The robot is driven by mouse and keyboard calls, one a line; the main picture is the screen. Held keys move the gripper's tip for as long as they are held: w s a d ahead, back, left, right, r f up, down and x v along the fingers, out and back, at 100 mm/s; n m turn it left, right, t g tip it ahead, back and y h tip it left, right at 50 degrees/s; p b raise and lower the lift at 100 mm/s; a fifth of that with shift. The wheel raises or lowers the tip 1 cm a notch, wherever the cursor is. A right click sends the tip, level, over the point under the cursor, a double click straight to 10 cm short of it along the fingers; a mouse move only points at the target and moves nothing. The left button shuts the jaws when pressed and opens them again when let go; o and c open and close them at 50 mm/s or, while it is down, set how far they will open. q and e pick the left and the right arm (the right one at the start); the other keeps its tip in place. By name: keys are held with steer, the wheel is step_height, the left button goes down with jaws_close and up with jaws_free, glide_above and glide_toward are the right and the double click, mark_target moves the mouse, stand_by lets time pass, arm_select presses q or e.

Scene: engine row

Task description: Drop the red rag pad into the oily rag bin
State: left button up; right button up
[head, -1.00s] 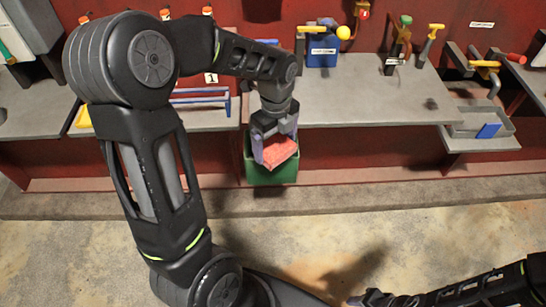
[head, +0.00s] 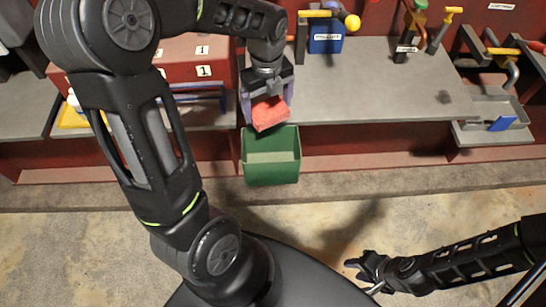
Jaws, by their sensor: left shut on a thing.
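The red rag pad (head: 269,115) is held between the fingers of my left gripper (head: 267,108). The gripper points down and is shut on the pad. The green bin (head: 271,174) stands on the floor-level ledge below, in front of the grey counter. The pad appears just above the bin's back rim in the picture, and the bin's open top and pale inside show. I cannot read a label on the bin. My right gripper (head: 364,271) is low at the right over the floor, empty, with its fingers seemingly apart.
A grey counter (head: 390,95) runs behind the bin, with a blue box (head: 325,38) and levers on it. A red box (head: 185,60) marked 1 stands at left. A tray (head: 492,118) with a blue piece is at right. The floor in front is clear.

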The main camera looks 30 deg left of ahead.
arm_select(q)
steer(key=shift+w+a+f+b, duration=0.1)
steer(key=shift+f+b, duration=0.25)
steer(key=shift+f, duration=0.15)
step_height(320, 180, down, 5)
steer(key=b, duration=0.4)
steer(key=o, duration=1.2)
step_height(320, 180, up, 8)
steer(key=shift+f+b, duration=0.1)
steer(key=shift+b, duration=0.25)
